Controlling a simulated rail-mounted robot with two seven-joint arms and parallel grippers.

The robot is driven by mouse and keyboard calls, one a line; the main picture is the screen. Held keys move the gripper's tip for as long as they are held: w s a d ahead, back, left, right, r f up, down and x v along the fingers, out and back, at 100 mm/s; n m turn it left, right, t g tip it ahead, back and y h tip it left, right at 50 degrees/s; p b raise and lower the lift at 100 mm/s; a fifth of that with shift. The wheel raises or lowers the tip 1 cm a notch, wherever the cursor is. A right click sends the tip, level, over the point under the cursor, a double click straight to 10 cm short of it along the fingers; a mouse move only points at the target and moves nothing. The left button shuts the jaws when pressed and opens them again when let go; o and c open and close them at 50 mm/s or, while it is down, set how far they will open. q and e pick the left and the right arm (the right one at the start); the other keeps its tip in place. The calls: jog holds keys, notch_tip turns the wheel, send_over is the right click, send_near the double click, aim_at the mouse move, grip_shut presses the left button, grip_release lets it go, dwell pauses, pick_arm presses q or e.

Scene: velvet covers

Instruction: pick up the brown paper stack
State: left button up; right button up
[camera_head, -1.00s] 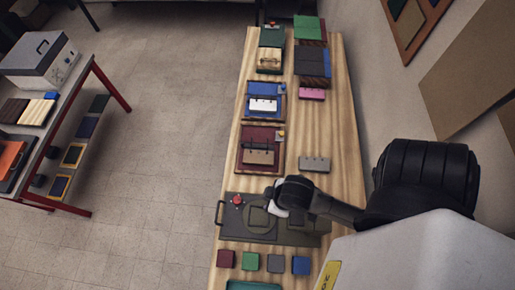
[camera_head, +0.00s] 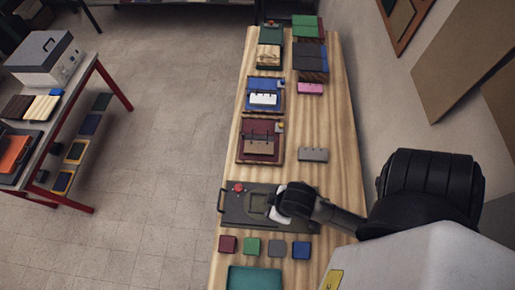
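The brown paper stack (camera_head: 259,144) lies on a maroon cover board (camera_head: 260,157) on the long wooden table. A dark binding strip runs along its far edge. My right gripper (camera_head: 279,213) is nearer the camera than the stack, over the dark grey station plate (camera_head: 236,211), and does not touch the stack. Its pale fingers point down and left, and the black wrist hides part of them, so I cannot tell whether they are open. My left gripper is not in view.
A white paper stack (camera_head: 263,99) on a blue board lies farther back. A grey stack (camera_head: 313,154) and a pink stack (camera_head: 310,88) lie to the right. Small coloured blocks (camera_head: 252,246) and a teal tray (camera_head: 255,279) are in front. The wall bounds the table's right side.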

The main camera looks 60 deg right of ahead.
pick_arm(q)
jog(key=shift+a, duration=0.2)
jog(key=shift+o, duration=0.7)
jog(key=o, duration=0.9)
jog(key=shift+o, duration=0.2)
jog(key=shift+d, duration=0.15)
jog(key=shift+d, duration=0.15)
